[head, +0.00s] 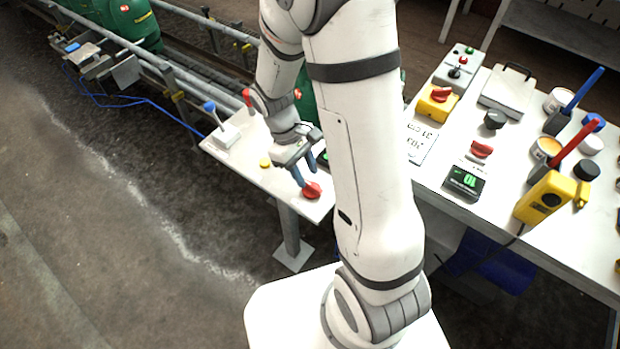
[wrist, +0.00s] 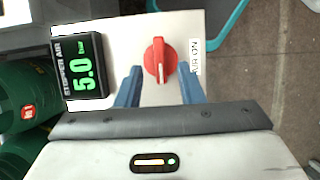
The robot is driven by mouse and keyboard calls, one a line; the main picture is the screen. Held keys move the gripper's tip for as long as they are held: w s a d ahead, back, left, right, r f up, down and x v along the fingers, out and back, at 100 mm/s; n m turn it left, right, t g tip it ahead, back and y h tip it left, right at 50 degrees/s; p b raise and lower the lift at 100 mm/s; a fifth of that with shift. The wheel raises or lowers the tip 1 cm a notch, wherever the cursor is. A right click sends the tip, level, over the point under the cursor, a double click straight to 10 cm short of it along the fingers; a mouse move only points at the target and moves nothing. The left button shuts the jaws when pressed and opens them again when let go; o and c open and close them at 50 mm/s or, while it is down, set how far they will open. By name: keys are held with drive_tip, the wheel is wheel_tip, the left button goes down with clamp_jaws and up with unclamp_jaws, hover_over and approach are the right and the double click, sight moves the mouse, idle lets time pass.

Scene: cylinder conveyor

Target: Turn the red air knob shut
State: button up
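The red air knob (wrist: 160,60) sits on a white panel, its pointer line toward the lower edge in the wrist view, next to a small printed label (wrist: 195,56). In the head view the knob (head: 312,190) is at the near end of the small white table. My gripper (wrist: 160,88) is open, its two blue fingers on either side of the knob's lower part in the wrist view. I cannot tell whether they touch it. In the head view my gripper (head: 305,172) points down at the knob.
The small table (head: 245,164) also holds a blue-topped lever (head: 212,108), a red-topped lever (head: 247,97) and a yellow button (head: 265,162). A larger bench (head: 520,205) at right carries another red knob (head: 481,149), pots and a yellow device. Conveyor rails run behind.

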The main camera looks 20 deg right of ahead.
sight(311, 184)
drive_tip(key=shift+x, duration=1.75)
clamp_jaws()
